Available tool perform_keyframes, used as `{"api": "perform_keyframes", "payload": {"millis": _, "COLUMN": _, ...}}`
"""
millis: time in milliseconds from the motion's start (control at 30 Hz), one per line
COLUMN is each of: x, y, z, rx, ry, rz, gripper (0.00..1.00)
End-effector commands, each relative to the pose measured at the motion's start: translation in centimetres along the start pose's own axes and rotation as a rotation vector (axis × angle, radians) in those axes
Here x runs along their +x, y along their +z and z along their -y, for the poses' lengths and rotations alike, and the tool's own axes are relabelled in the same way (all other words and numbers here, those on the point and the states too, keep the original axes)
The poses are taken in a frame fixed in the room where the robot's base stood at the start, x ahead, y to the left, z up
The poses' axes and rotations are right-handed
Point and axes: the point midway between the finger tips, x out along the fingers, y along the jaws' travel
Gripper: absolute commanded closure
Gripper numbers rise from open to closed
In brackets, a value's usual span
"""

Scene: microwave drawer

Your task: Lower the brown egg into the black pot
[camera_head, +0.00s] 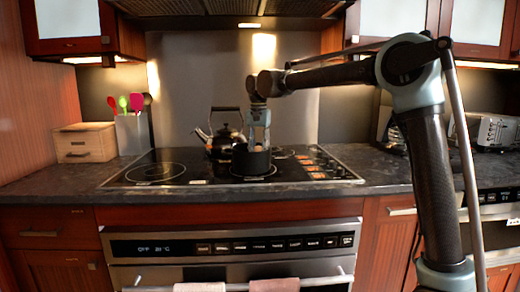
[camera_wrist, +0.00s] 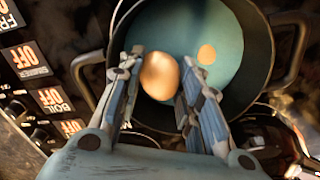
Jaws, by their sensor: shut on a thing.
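The black pot (camera_head: 250,165) stands on the cooktop, and my gripper (camera_head: 257,146) points straight down at its opening. In the wrist view the pot (camera_wrist: 262,72) shows its dark wall, two side handles and a blue-green inside. The brown egg (camera_wrist: 159,76) is between the fingertips of my gripper (camera_wrist: 160,85), which is shut on it. The egg lies over the pot's opening in this view; I cannot tell its exact height above the bottom. A small orange round patch (camera_wrist: 206,54) shows on the pot's inside; I cannot tell what it is. The egg is not clear in the head view.
A kettle (camera_head: 224,142) stands close behind and left of the pot. Control knobs and OFF displays (camera_wrist: 50,99) line the cooktop's right side. A wooden box (camera_head: 85,142) and a utensil holder (camera_head: 133,133) stand at left. The left front of the cooktop (camera_head: 155,172) is clear.

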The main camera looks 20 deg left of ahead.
Motion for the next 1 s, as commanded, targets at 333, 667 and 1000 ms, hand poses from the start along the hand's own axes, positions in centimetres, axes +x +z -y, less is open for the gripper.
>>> {"api": "perform_keyframes", "payload": {"millis": 333, "x": 0.00, "y": -0.06, "z": -0.04, "rx": 0.001, "ry": 0.001, "rz": -0.001, "gripper": 0.76}}
{"api": "perform_keyframes", "payload": {"millis": 667, "x": -0.01, "y": -0.05, "z": -0.04, "rx": 0.001, "ry": 0.001, "rz": -0.001, "gripper": 0.44}}
{"api": "perform_keyframes", "payload": {"millis": 1000, "x": -0.43, "y": -0.03, "z": -0.03, "rx": 0.000, "ry": 0.001, "rz": 0.000, "gripper": 0.44}}
